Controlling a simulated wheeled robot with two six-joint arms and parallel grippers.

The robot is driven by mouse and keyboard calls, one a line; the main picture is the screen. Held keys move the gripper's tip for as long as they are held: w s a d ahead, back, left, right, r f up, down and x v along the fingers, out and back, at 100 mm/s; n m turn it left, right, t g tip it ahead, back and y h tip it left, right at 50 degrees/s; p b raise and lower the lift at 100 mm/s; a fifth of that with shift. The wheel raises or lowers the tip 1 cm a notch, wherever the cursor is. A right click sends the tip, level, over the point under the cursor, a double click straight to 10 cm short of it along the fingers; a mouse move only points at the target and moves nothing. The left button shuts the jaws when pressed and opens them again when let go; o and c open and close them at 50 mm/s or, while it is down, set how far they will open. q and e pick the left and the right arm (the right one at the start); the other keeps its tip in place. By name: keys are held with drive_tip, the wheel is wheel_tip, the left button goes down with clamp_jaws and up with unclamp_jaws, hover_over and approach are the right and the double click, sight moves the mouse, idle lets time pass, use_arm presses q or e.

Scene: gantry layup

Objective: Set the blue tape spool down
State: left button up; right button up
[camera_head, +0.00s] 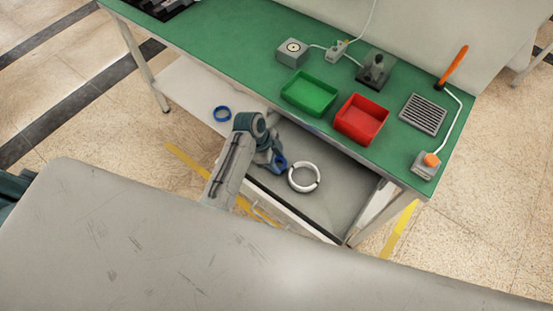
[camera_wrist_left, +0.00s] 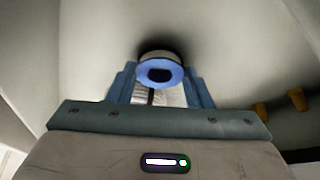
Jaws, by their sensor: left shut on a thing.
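My left gripper (camera_head: 276,161) reaches under the green bench top, over the grey lower surface. It is shut on a blue tape spool (camera_head: 281,162), left of a white ring. In the left wrist view the blue spool (camera_wrist_left: 143,74) sits between the fingertips, its round face and dark hole toward the camera. I cannot tell whether the spool touches the surface below. My right gripper is not in view.
The white ring (camera_head: 304,177) lies close to the gripper's right. The green bench top (camera_head: 230,50) overhangs behind, bearing a green bin (camera_head: 310,94) and a red bin (camera_head: 362,119). A large grey surface (camera_head: 150,240) fills the foreground.

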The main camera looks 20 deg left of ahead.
use_arm(q)
drive_tip(key=o, duration=1)
drive_tip(key=shift+f, duration=0.1)
drive_tip(key=shift+o, duration=0.2)
drive_tip(key=shift+a+r, duration=0.1)
drive_tip(key=shift+r, duration=0.25)
drive_tip(key=b+v, duration=0.1)
drive_tip(key=v, duration=1)
drive_tip(key=shift+r+b, duration=0.25)
drive_tip(key=shift+b, duration=0.1)
drive_tip(key=shift+a, duration=0.1)
